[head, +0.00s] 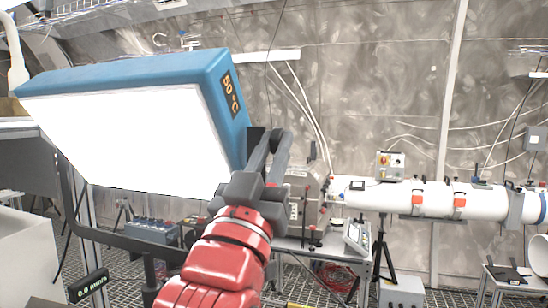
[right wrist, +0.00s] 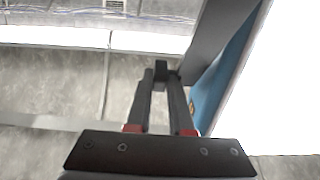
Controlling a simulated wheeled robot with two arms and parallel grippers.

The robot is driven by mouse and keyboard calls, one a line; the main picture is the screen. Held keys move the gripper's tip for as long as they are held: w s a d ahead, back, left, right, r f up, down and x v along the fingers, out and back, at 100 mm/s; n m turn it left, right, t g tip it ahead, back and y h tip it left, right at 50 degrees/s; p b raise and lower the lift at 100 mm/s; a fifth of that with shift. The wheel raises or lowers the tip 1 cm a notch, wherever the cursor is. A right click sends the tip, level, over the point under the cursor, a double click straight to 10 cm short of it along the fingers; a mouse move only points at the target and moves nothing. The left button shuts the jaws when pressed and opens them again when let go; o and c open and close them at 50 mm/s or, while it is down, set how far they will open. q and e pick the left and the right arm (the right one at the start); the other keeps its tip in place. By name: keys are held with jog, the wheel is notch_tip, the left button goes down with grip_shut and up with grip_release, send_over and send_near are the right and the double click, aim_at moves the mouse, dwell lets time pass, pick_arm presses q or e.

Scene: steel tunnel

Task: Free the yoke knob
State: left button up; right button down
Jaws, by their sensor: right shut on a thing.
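A big blue heater box (head: 130,78) with a glowing white front and a "50 °C" label hangs tilted at the left and middle of the head view. A dark yoke (head: 118,238) runs below it. My right gripper (head: 270,145) is at the box's right side. In the right wrist view, my right gripper (right wrist: 161,78) is shut on a small black knob (right wrist: 161,70) between its fingertips. A dark yoke bar (right wrist: 208,42) and the blue box edge (right wrist: 222,78) lie just right of it. In the head view the knob is largely hidden by the gripper. My left gripper is not in view.
A bench with instruments (head: 310,240) stands behind my right arm. The grating floor shows below.

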jog(key=shift+r, duration=0.1)
jog(key=c, duration=1.1)
grip_release()
jog(key=b+v, duration=0.3)
jog(key=v, duration=1.4)
jog(key=shift+s+f, duration=0.1)
jog(key=shift+f, duration=0.15)
